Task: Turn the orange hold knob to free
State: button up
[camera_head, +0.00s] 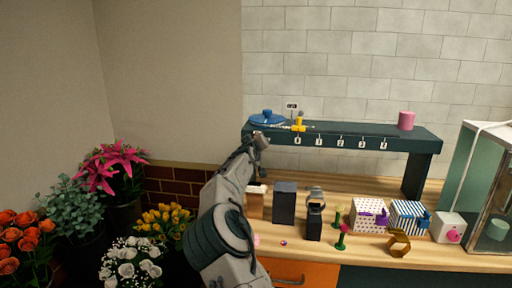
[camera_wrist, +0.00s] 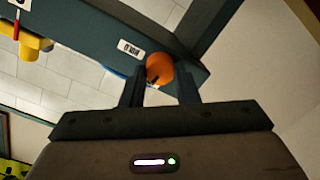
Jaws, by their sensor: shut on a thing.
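The orange hold knob (camera_wrist: 160,68) shows in the wrist view on the dark green beam, beside a small white label with dark marks (camera_wrist: 130,48) too small to read. My gripper (camera_wrist: 160,88) has its two dark fingers on either side of the knob and is shut on it. A dark mark shows on the knob's lower face. In the head view my gripper (camera_head: 256,142) is at the left end of the dark green shelf (camera_head: 425,134), and it hides the knob there.
A blue round piece (camera_head: 267,117) and a yellow piece (camera_head: 299,124) are on the shelf, above numbered labels. A pink cylinder (camera_head: 406,120) stands at its right. Boxes, a watch stand (camera_head: 315,215) and a glass case (camera_head: 480,190) stand on the wooden counter. Flowers (camera_head: 118,165) fill the left.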

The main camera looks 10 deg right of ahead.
jog(key=shift+a+f+n+b, duration=0.1)
jog(key=shift+n+b, duration=0.45)
jog(key=shift+n, duration=0.15)
jog(key=o, duration=1)
jog(key=shift+b+v, duration=2.4)
jog(key=shift+v, duration=4.5)
